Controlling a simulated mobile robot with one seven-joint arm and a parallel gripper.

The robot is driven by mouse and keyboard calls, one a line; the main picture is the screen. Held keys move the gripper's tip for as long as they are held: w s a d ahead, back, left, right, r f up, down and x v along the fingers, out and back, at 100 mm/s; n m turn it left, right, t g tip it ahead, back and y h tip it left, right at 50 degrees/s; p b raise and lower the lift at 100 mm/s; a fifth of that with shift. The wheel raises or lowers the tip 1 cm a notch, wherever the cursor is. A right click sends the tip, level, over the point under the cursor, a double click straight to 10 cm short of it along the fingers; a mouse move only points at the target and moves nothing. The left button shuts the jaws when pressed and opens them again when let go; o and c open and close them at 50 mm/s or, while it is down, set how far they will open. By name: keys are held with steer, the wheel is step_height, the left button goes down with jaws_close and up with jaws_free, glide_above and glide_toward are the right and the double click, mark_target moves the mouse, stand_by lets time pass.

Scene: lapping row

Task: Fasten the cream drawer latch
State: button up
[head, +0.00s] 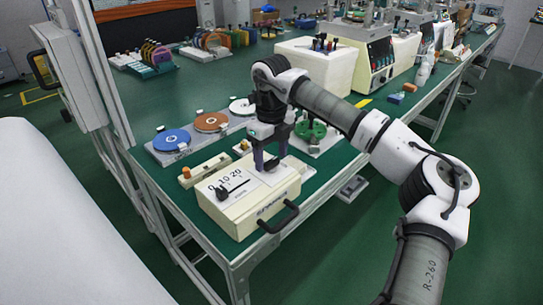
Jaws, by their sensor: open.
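The cream box (239,217) stands at the front corner of the green bench, with a black bar handle (280,218) on its front. Its top has a white scale plate marked 0, 10, 20 and a dark knob (222,193) at the left. I cannot tell for sure which part is the latch. My gripper (270,160) points down over the right rear of the box top, its fingers apart. A small dark piece (271,166) on a pale plate shows at the fingertips; I cannot tell whether they touch it.
A narrow cream block (205,171) with knobs lies just behind the box. Blue (171,141) and brown (211,122) discs sit on a grey tray beyond. A green wheel-like part (311,131) is right of my gripper. Cream machines stand further back.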

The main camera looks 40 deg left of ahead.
steer(key=shift+f, duration=0.5)
steer(key=c, duration=1)
